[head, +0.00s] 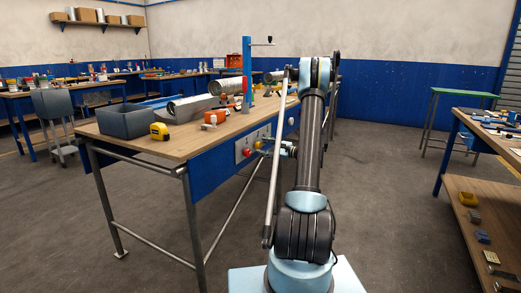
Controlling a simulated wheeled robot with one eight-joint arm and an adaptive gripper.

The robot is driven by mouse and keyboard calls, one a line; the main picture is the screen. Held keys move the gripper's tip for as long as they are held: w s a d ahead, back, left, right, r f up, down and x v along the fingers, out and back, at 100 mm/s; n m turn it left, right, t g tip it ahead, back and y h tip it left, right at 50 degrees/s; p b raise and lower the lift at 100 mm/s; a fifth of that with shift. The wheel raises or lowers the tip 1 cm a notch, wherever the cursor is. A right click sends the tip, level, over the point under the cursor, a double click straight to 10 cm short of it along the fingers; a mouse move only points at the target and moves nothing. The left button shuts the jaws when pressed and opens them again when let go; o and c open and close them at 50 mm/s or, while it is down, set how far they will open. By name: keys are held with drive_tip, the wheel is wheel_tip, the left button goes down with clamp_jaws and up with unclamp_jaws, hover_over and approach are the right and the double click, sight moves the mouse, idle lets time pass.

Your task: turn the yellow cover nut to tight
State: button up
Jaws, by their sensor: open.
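A small yellow round part (258,144), which looks like the yellow cover nut, sits on a grey panel on the blue front side of the workbench. My arm reaches forward and bends left to this panel. My gripper (266,146) is open at the panel, just right of the yellow part and very close to it. It partly covers that area. I cannot tell whether the fingers touch the nut or are around it, nor how far the nut is turned.
A red knob (247,152) sits on the panel left of the nut. The workbench (150,143) carries a grey bin (126,121), a yellow tape measure (159,131), metal ducts (192,106) and a blue post (247,70). Another bench (488,145) stands at right. Floor between is clear.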

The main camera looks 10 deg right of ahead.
drive_tip(key=shift+x, duration=1.05)
drive_tip(key=c, duration=1.1)
drive_tip(key=shift+o, duration=0.2)
drive_tip(key=shift+n, duration=0.9)
drive_tip(key=o, duration=1.1)
drive_tip(key=shift+c, duration=0.2)
